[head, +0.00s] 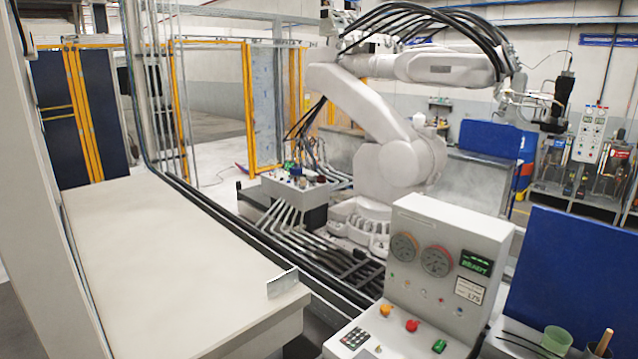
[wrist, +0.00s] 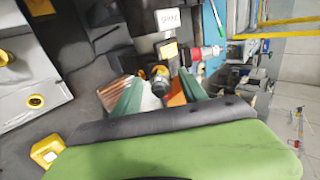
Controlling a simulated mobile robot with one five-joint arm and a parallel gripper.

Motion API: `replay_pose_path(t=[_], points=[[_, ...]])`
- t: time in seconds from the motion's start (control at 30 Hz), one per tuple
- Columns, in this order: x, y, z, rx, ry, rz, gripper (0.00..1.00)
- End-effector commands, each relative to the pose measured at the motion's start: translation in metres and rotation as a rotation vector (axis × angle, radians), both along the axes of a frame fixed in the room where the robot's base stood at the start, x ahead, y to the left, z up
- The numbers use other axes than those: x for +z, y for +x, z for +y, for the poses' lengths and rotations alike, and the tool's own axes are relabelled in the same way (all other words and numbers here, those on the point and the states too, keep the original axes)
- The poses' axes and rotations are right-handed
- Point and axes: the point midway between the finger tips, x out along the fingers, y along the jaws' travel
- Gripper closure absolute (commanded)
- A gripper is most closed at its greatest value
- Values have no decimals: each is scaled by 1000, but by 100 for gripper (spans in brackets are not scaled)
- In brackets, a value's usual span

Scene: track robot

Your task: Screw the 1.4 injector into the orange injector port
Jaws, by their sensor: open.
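My gripper (wrist: 160,80) shows in the wrist view as two green fingers, spread apart. A small dark part with a yellow top (wrist: 160,72) shows between the fingers, and the fingers look clear of it. It may be the injector, but I can read no 1.4 on it. An orange surface (wrist: 177,96) shows beside the right finger; I cannot tell whether it is the injector port. A yellow-ringed round opening (wrist: 36,101) sits on a grey part at the left. My gripper is not in the head view, and neither injector nor port can be made out there.
In the wrist view a white label (wrist: 168,19) stands above the fingers, with a red-and-white cylinder (wrist: 206,53) to the right. In the head view a long pale bench (head: 150,250) is mostly bare. A gauge panel (head: 440,265) and a white robot arm (head: 400,160) stand right of it.

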Motion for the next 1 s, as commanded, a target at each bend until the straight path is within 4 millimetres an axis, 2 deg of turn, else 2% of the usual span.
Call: replay_pose_path(t=[0.07, 0.13, 0.17, 1.0], points=[[0, 0, 0, 0, 0, 0, 50], [0, 0, 0, 1, 1, 0, 58], [0, 0, 0, 1, 1, 0, 58], [1, 1, 1, 2, 2, 1, 58]])
